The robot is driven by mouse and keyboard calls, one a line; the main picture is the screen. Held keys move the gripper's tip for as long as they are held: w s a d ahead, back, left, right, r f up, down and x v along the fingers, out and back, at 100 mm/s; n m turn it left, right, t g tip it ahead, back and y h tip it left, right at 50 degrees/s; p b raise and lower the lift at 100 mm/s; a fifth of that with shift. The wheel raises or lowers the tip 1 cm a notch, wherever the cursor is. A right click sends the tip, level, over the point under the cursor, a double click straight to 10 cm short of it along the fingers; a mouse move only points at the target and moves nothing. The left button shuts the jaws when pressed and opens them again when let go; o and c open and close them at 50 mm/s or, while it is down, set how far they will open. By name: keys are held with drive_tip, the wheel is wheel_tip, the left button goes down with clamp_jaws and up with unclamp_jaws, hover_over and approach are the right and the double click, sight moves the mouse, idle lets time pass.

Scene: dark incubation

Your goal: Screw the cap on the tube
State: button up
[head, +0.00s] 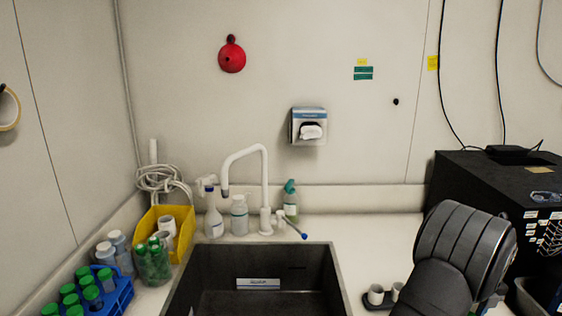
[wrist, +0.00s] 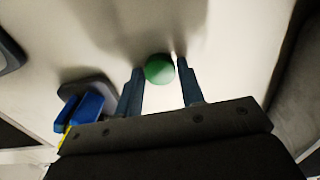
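In the wrist view a round green cap (wrist: 159,70) shows between the tips of my gripper (wrist: 160,68). The two blue-grey fingers stand apart, and a narrow gap seems to show on each side of the cap. I cannot tell whether the cap sits on a tube, as anything under it is hidden. In the head view my gripper is hidden or out of frame; only my dark arm shows at the lower right. Several green-capped tubes (head: 90,292) stand in a blue rack (head: 122,296) at the lower left.
A dark sink (head: 210,268) lies in the middle of the pale counter. A holder with white cups (head: 376,294) stands right of it, beside my arm. A black box (head: 480,185) is at the right. A blue object (wrist: 87,107) lies left of my fingers in the wrist view.

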drive_tip(key=c, duration=0.4)
drive_tip(key=shift+r, duration=2.5)
drive_tip(key=shift+a+r, duration=0.15)
drive_tip(key=shift+r, duration=0.05)
drive_tip(key=s+a+r, duration=0.1)
drive_tip(key=a+r, duration=0.2)
drive_tip(key=r, duration=0.1)
drive_tip(key=a+r, duration=0.3)
drive_tip(key=r, duration=0.1)
drive_tip(key=s+a+r, duration=0.1)
drive_tip(key=a+r, duration=0.3)
drive_tip(key=shift+s+a+r, duration=0.1)
drive_tip(key=shift+s+r, duration=0.1)
drive_tip(key=shift+s, duration=0.15)
drive_tip(key=shift+f, duration=2.4)
